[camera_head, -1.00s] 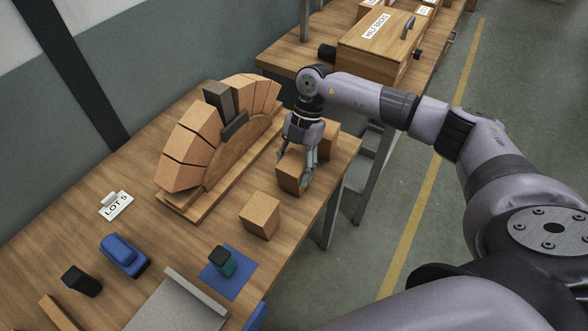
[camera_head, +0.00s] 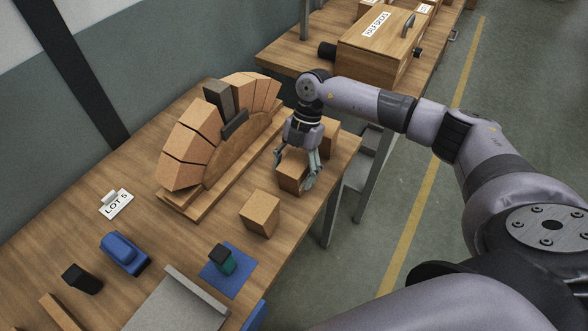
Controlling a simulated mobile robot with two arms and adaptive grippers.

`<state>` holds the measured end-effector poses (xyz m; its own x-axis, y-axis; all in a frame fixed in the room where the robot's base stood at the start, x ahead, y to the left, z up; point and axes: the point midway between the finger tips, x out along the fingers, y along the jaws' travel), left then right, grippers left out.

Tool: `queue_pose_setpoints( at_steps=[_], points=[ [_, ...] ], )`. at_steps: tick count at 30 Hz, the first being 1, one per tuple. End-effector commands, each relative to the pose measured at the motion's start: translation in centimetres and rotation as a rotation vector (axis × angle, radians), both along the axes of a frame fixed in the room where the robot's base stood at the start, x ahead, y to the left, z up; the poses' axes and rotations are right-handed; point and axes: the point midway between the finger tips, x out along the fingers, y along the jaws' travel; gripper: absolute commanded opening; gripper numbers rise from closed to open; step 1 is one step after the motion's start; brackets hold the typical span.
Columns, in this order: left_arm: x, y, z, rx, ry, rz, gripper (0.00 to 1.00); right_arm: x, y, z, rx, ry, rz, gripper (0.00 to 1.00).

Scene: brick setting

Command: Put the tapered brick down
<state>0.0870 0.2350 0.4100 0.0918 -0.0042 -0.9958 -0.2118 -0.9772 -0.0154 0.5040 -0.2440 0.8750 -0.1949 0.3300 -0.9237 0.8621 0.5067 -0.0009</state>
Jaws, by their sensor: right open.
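A tapered brick (camera_head: 290,177) stands on the wooden table near its right edge, beside the arch form. My right gripper (camera_head: 297,178) is directly over it, pointing down, with its fingers open around the brick and partly covering it. A second brick (camera_head: 329,139) stands just behind the gripper and is partly hidden by it. Another brick (camera_head: 260,213) sits nearer the front, apart from the gripper. My left gripper is not in view.
The brick arch on its wooden form (camera_head: 215,150) stands close on the left. A LOT 5 sign (camera_head: 117,204), a blue tool (camera_head: 124,252), a black block (camera_head: 82,279) and a green-black item on a blue mat (camera_head: 240,284) lie in front. A wooden chest (camera_head: 375,50) is behind.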

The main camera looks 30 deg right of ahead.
Motion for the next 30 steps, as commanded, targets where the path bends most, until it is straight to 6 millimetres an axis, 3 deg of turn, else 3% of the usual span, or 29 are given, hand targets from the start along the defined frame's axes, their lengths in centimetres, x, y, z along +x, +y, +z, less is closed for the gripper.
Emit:
queue_pose_setpoints(
  at_steps=[7, 21, 30],
  points=[
    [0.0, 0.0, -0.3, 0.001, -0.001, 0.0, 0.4, 0.4, -0.5, 1.4, 0.0, -0.003, -0.001, 0.73],
    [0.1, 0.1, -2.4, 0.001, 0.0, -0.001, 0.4, 2.1, -3.5, 9.9, 0.0, -0.003, -0.001, 0.73],
    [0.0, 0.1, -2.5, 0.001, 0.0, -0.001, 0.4, 2.4, -4.0, 11.4, 0.0, 0.0, 0.0, 0.73]
  ],
)
